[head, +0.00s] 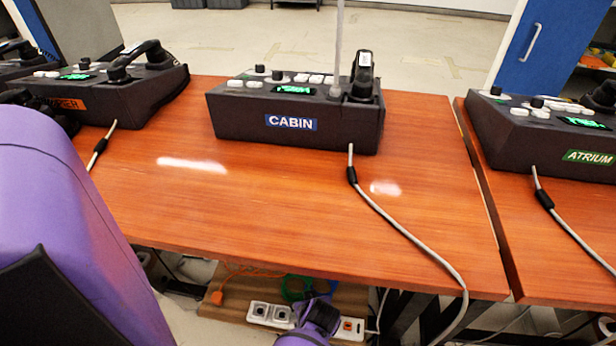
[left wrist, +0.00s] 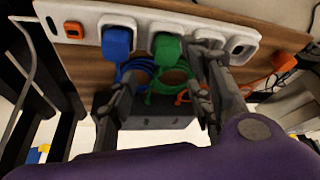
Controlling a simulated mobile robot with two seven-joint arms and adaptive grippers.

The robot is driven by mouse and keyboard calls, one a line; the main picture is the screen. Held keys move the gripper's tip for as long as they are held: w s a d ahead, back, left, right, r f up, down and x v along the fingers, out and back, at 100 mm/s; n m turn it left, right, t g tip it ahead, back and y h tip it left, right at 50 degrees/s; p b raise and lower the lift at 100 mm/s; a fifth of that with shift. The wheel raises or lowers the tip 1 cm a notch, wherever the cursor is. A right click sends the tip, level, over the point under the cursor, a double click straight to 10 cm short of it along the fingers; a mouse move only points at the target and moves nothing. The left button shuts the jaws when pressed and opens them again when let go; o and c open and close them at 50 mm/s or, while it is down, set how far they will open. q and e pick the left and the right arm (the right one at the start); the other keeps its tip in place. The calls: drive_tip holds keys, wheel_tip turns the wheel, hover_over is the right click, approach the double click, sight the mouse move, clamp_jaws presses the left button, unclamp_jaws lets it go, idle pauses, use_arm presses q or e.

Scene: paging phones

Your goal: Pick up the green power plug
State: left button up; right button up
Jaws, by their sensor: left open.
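The green plug (left wrist: 167,47) sits in a white power strip (left wrist: 82,22) across the top of the left wrist view, with a green cord below it. In the head view the green cord (head: 292,289) shows under the table; the plug itself is hidden there. My left gripper (left wrist: 160,68) is open, one finger at each side of the green plug's column in the left wrist view. The right-hand finger is close beside the plug; contact cannot be told. In the head view my left gripper (head: 318,314) is low, in front of the strip.
A blue plug (left wrist: 117,42) sits left of the green one in the strip. An orange plug (left wrist: 284,61) hangs to the right. Above, the wooden table (head: 270,215) carries the CABIN phone (head: 240,120); its grey cable (head: 410,230) drops over the front edge.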

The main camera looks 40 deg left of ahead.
use_arm(q)
drive_tip(key=b+x, duration=0.1)
drive_tip(key=x, duration=0.1)
drive_tip(key=s+b+x, duration=0.1)
drive_tip(key=x, duration=0.2)
drive_tip(key=shift+f, duration=0.1)
drive_tip(key=shift+w+f, duration=0.1)
drive_tip(key=shift+f, duration=0.05)
drive_tip(key=c, duration=1.1)
drive_tip(key=shift+c, duration=0.4)
drive_tip(key=shift+w+r+p, duration=0.1)
drive_tip(key=shift+r+p, duration=0.25)
drive_tip(key=shift+r, duration=0.35)
drive_tip(key=v, duration=0.1)
drive_tip(key=p+v, duration=0.1)
drive_tip(key=shift+w+r, duration=0.1)
drive_tip(key=shift+r, duration=0.4)
drive_tip(key=s+d+r+p, duration=0.5)
drive_tip(key=d+r, duration=0.4)
drive_tip(key=d, duration=0.3)
drive_tip(key=s+a+p, duration=0.1)
drive_tip(key=a+p, duration=0.3)
drive_tip(key=a, duration=0.7)
drive_tip(key=shift+a, duration=0.25)
use_arm(e)
wheel_tip(320, 180, up, 8)
drive_tip(key=w, duration=0.2)
drive_tip(key=shift+w+a+r+t, duration=0.2)
drive_tip(key=shift+w+a+t, duration=0.05)
drive_tip(key=shift+w+t, duration=0.15)
